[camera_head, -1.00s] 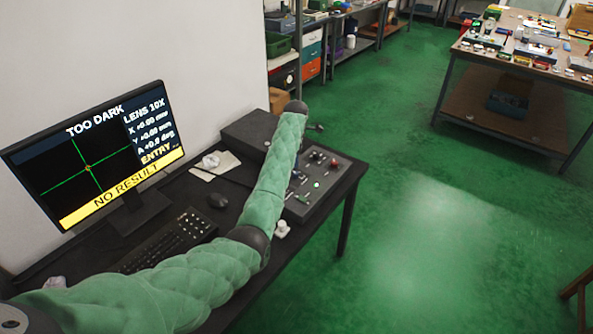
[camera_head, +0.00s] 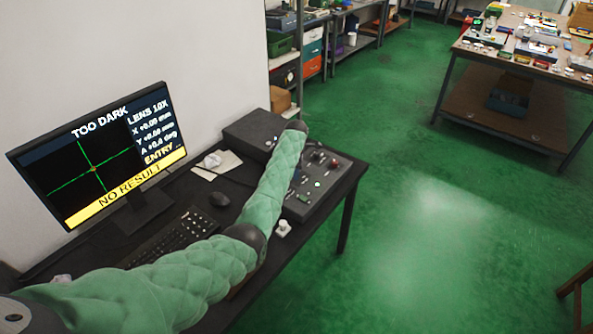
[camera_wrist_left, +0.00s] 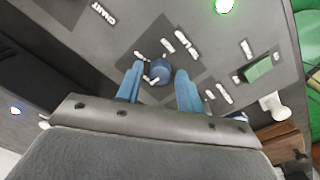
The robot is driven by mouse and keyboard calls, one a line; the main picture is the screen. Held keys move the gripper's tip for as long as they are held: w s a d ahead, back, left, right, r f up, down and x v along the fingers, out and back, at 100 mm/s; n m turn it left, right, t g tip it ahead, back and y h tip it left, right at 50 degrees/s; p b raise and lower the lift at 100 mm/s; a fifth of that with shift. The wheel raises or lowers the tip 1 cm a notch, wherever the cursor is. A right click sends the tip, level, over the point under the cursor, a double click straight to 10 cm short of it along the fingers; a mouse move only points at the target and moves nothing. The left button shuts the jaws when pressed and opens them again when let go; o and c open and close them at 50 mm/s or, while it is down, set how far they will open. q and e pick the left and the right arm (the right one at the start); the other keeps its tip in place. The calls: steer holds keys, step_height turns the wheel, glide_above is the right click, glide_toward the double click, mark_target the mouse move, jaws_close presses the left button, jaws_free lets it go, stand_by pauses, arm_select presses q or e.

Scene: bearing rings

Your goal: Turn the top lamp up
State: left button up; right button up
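The monitor (camera_head: 98,165) on the desk reads "TOO DARK" and "NO RESULT". The dark control panel (camera_head: 327,178) at the desk's right end carries small knobs and a lit green light (camera_head: 317,184). In the left wrist view a round dark blue knob (camera_wrist_left: 160,69) with a pale mark stands on the panel. My left gripper (camera_wrist_left: 159,70) is open, its two blue fingers on either side of this knob with small gaps. I cannot read the knob's label clearly. In the head view my green left arm hides the gripper and this knob. My right gripper is out of view.
A dark box (camera_head: 250,130) stands behind the panel. Open green floor lies right of the desk.

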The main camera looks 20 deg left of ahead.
arm_select(q)
steer(key=c, duration=0.7)
